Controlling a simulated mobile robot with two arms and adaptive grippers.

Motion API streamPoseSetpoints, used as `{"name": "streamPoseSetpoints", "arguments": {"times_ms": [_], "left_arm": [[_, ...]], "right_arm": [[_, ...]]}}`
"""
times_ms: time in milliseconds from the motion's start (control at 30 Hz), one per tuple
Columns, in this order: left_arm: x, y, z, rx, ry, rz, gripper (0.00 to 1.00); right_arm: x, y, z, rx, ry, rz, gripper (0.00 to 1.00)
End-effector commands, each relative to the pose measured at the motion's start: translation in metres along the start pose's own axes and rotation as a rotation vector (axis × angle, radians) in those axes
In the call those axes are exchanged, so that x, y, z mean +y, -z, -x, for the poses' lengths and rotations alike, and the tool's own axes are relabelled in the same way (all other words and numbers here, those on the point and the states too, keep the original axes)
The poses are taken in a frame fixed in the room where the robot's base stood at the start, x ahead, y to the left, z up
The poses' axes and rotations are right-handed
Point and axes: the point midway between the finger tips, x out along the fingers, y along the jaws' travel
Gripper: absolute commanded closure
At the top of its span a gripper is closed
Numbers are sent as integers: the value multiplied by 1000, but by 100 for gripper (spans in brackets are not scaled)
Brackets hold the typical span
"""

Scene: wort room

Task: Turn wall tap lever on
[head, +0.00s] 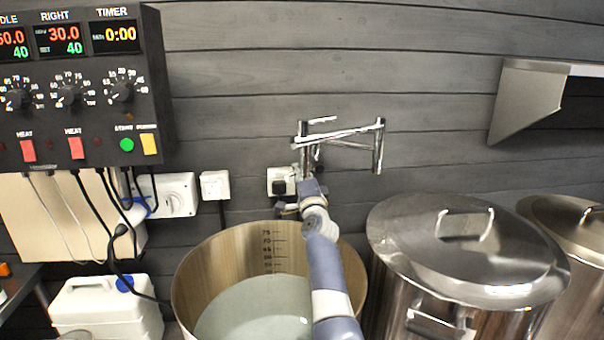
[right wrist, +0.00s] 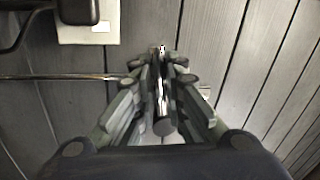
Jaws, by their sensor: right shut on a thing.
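The chrome wall tap (head: 352,132) has a jointed arm on the grey plank wall, with its spout hanging down at the right. A short lever (head: 322,120) shows at its upper left. My right gripper (head: 309,170) is at the tap's left part, against the wall, and its fingers hide some of it. In the right wrist view my right gripper (right wrist: 162,72) is shut on a narrow shiny metal piece (right wrist: 162,88), which looks like a tap lever. My left gripper is not in view.
A large open steel pot (head: 190,290) with pale liquid stands below the tap. A lidded steel pot (head: 460,250) is at the right. A wall socket (head: 278,182) and plug sit close to my gripper. A control box (head: 80,90) hangs at the left.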

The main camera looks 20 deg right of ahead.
Motion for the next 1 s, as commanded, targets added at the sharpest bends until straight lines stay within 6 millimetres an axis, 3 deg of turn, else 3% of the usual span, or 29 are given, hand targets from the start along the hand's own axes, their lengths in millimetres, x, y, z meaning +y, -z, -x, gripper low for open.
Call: {"name": "streamPoseSetpoints", "arguments": {"times_ms": [67,100,200,633,1000], "left_arm": [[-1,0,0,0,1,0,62],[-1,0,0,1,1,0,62],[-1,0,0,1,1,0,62],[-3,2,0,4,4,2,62],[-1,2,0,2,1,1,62]], "right_arm": [[2,-2,0,-3,-4,-1,100],[2,-2,0,-3,-4,-1,85],[2,-1,0,-3,-3,0,68],[1,-1,4,-1,-1,1,68],[2,-2,46,-2,-2,0,68]]}}
